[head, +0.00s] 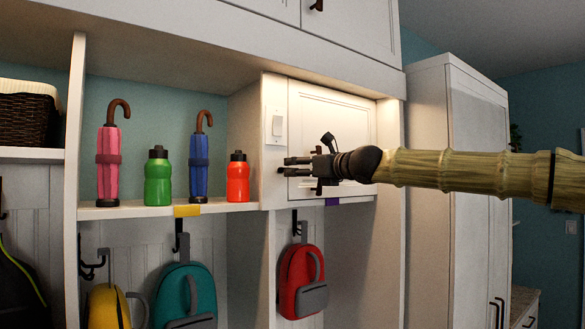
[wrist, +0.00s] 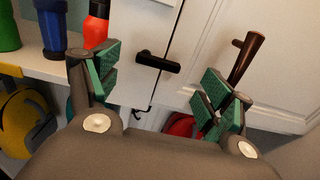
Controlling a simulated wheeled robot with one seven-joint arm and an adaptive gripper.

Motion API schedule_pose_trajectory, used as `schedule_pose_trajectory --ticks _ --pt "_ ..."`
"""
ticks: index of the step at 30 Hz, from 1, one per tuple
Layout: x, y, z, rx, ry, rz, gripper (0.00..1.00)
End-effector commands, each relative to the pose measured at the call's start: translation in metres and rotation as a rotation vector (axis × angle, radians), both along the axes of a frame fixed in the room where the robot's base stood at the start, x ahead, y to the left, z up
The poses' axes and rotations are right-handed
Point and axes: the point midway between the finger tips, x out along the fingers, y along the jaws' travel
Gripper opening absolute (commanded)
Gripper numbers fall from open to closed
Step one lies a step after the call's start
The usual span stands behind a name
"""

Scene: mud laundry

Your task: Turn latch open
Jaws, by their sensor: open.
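A dark latch lever (wrist: 158,62) lies roughly horizontal on the white cabinet front in the wrist view, beside the seam of the small cabinet door (head: 350,108). My gripper (wrist: 160,82) is open and empty. Its green-padded fingers stand on either side of the lever in the picture, and the lever shows beyond them. I see no contact with it. In the head view my gripper (head: 290,166) reaches in from the right, in front of the door's left edge. There the gripper covers much of the latch area, so the gap to the lever is hard to judge.
A brown door handle (wrist: 246,58) stands close to my right finger. A red-orange bottle (head: 237,178), blue umbrella (head: 199,165) and green bottle (head: 158,178) stand on the shelf to the left. A red backpack (head: 302,280) hangs below. A light switch (head: 277,126) is above left.

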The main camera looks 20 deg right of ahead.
Motion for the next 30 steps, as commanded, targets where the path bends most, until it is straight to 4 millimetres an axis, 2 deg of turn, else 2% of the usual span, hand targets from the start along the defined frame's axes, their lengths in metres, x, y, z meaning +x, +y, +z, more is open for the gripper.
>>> schedule_pose_trajectory --ticks 6,12,26,30 --pt "0.027 0.009 0.000 -0.001 0.002 -0.001 0.80" --pt "0.043 0.015 0.000 -0.001 0.001 -0.001 0.80" --pt "0.050 0.018 0.000 -0.001 0.001 -0.001 0.80" --pt "0.050 0.018 0.000 -0.001 0.001 -0.001 0.57"
